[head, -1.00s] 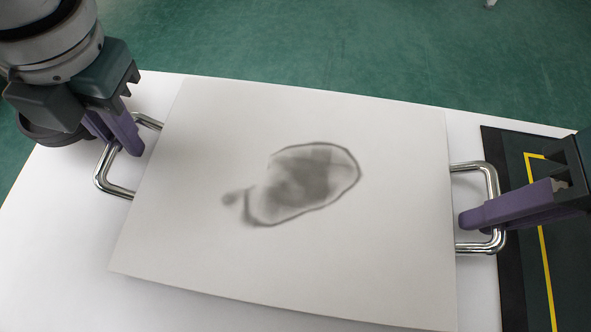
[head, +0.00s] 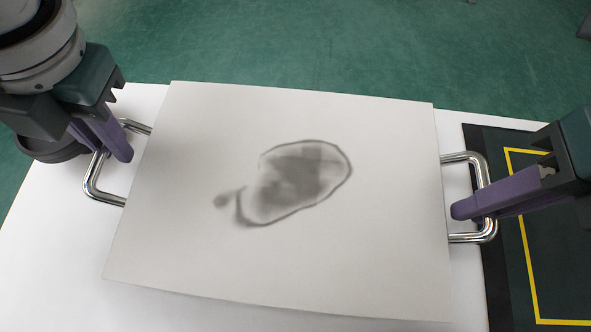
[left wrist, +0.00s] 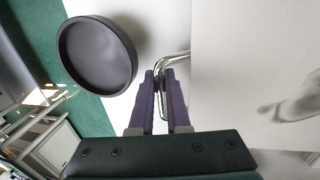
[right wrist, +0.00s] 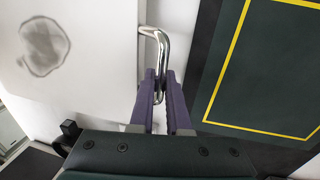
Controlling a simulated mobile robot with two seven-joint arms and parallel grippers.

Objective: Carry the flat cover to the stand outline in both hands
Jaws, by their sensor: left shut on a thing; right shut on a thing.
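The flat cover (head: 380,240) is a wide white panel with a grey smudged mark and a metal bar handle on each side. My left gripper (head: 118,140) is shut on the left handle (head: 92,185), seen between its fingers in the left wrist view (left wrist: 160,85). My right gripper (head: 462,210) is shut on the right handle (head: 488,172), also between its fingers in the right wrist view (right wrist: 160,85). The cover looks roughly level; its height above the table is hard to tell. The stand outline (head: 527,260) is a yellow rectangle on a dark mat, right of the cover.
The white table (head: 45,260) lies under the cover, with bare room at the left and a narrow strip before the dark mat (head: 487,270). A round dark dish-like thing (left wrist: 98,55) shows near my left gripper. My right arm partly covers the outline. Green floor (head: 330,40) lies beyond.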

